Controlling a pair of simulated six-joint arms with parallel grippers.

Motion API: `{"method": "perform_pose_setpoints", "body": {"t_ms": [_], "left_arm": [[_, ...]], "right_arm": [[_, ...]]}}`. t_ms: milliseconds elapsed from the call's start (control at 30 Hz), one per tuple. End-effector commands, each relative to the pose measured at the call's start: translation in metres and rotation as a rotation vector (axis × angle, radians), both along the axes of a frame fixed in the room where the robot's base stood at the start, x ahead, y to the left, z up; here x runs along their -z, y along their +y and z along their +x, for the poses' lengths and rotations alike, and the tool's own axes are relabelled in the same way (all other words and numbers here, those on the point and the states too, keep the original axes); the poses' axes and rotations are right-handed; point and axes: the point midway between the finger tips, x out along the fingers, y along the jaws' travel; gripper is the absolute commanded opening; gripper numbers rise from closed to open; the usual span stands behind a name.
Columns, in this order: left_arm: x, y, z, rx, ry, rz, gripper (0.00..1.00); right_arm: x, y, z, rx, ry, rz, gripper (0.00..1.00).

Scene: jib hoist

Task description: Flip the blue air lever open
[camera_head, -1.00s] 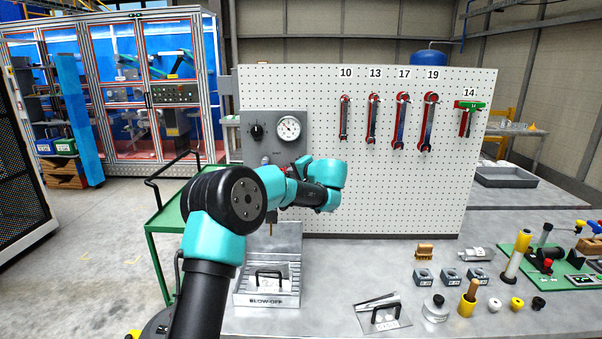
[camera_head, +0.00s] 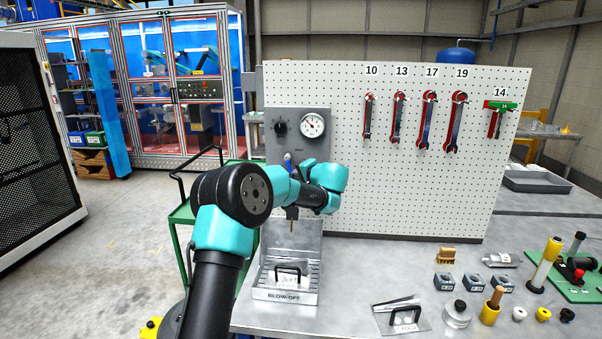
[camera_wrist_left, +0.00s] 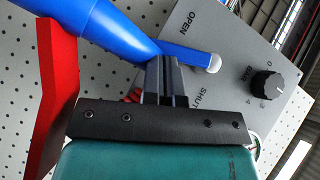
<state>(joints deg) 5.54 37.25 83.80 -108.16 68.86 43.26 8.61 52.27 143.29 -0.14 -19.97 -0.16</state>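The blue air lever (camera_head: 288,160) shows in part on the grey panel (camera_head: 270,148), just above my left arm. In the left wrist view the lever (camera_wrist_left: 198,58) runs across the top, its pale rounded end pointing right, between the OPEN and SHUT markings. My left gripper (camera_wrist_left: 166,70) has its dark fingers close together, with no object visible between them. The fingertips overlap the lever's lower edge in the picture; I cannot tell whether they touch it. My right gripper is out of view.
The panel carries a black knob (camera_head: 280,128) and a round gauge (camera_head: 312,125). A red part (camera_wrist_left: 52,100) stands close left of the fingers. The blow-off tray (camera_head: 287,295) lies below. Wrenches (camera_head: 428,122) hang to the right on the pegboard.

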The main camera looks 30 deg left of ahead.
Motion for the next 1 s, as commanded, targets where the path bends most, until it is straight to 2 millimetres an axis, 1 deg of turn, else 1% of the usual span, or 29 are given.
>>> {"method": "perform_pose_setpoints", "body": {"t_ms": [300,467,700,867,1000], "left_arm": [[0.0,-0.001,0.001,0.001,0.0,0.0,0.0],[-0.002,-0.008,0.003,0.0,-0.001,0.0,0.0],[-0.011,-0.03,0.013,-0.007,-0.001,0.0,0.0],[-0.016,-0.055,0.002,-0.006,0.0,-0.001,0.0],[-0.021,-0.078,-0.007,-0.005,0.0,0.0,0.0]], "right_arm": [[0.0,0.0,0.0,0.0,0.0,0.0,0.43],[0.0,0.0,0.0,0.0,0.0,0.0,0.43],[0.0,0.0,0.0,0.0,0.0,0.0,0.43],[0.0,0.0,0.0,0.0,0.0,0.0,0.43],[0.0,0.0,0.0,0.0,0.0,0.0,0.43]]}}
